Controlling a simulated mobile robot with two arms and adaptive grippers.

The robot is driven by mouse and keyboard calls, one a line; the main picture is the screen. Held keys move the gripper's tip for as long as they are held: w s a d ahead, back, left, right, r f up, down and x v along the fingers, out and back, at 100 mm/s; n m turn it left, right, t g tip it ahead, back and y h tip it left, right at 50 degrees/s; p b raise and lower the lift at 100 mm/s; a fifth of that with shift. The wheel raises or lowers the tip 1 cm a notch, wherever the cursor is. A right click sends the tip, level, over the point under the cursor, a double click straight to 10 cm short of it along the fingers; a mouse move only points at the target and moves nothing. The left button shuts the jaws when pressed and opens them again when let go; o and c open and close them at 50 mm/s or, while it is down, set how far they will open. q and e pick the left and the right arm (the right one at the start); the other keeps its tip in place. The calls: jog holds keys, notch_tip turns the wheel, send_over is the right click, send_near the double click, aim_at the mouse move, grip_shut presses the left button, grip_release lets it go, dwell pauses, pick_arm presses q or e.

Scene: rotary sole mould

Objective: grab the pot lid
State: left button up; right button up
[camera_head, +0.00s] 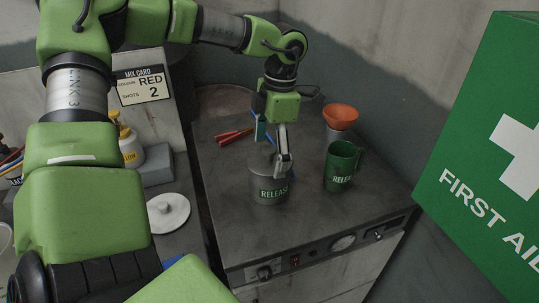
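A grey metal pot (270,191) with a green RELEASE label stands on the dark machine top in the middle of the view. Its top (256,166) is partly hidden by my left gripper, so I cannot make out a lid on it clearly. A white round lid-like disc (168,213) with a raised knob lies on the bench at the left. My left gripper (274,158) points down at the pot's top, with a grey finger at or just in front of its rim. I cannot tell whether the fingers touch anything or how far apart they are. My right gripper is not in view.
A green mug (341,167) and an orange funnel (341,117) stand right of the pot. Red-handled pliers (234,136) lie behind it. A yellow-labelled bottle (130,149) stands left. A green first aid box (490,150) fills the right side. The machine's front top is clear.

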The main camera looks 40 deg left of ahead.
pick_arm(q)
jog(key=c, duration=0.7)
